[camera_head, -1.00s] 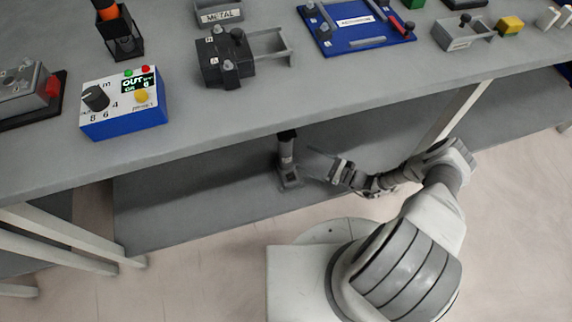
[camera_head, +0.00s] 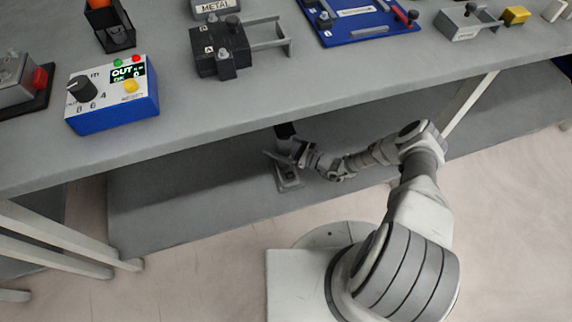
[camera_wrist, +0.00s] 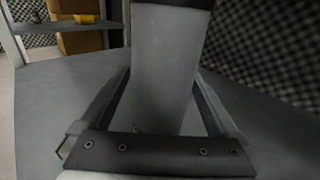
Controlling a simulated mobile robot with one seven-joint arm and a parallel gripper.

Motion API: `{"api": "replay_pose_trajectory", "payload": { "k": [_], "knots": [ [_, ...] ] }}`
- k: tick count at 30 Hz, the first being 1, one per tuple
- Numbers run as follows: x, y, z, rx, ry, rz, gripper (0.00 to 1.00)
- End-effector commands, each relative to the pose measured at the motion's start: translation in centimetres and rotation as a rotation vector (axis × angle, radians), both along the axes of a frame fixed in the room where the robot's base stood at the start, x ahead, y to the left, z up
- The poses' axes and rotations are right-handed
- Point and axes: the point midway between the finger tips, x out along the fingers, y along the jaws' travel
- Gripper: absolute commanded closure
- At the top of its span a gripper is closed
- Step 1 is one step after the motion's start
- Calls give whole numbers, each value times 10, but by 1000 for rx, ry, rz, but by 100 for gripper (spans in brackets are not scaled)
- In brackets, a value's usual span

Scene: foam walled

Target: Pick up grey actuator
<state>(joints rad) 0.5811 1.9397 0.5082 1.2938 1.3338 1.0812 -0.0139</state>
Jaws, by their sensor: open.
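The grey actuator (camera_head: 289,181) stands upright on the lower shelf under the bench, with a grey body, black top and flat base. In the wrist view its grey body (camera_wrist: 163,70) fills the middle, with a black band at the top edge. My gripper (camera_head: 281,157) is open at the actuator, reaching in from the right below the benchtop. In the wrist view my gripper's fingers (camera_wrist: 163,95) lie on either side of the body, with a visible gap on the left. My gripper hides part of the actuator in the head view.
The benchtop (camera_head: 330,90) overhangs the lower shelf (camera_head: 190,190). On it are a blue-white control box (camera_head: 112,98), a black clamp fixture (camera_head: 222,48) and a blue board (camera_head: 360,22). A table leg (camera_head: 468,103) stands right of my arm. The shelf left of the actuator is clear.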

Motion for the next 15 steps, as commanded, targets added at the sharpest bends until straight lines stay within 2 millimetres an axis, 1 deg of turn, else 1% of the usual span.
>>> {"api": "replay_pose_trajectory", "payload": {
  "k": [4, 8, 9, 11, 12, 14, 15],
  "knots": [
    [0, -1, 1, 0, 0, 0, 4],
    [0, -1, 1, 0, 0, 0, 27],
    [0, -1, 1, 0, 0, 0, 34],
    [0, -1, 0, 0, 0, 0, 45],
    [0, -1, 0, 0, 0, 0, 52],
    [0, -1, 0, 0, 0, 0, 63],
    [0, -1, 0, 0, 0, 0, 70]
  ]
}}
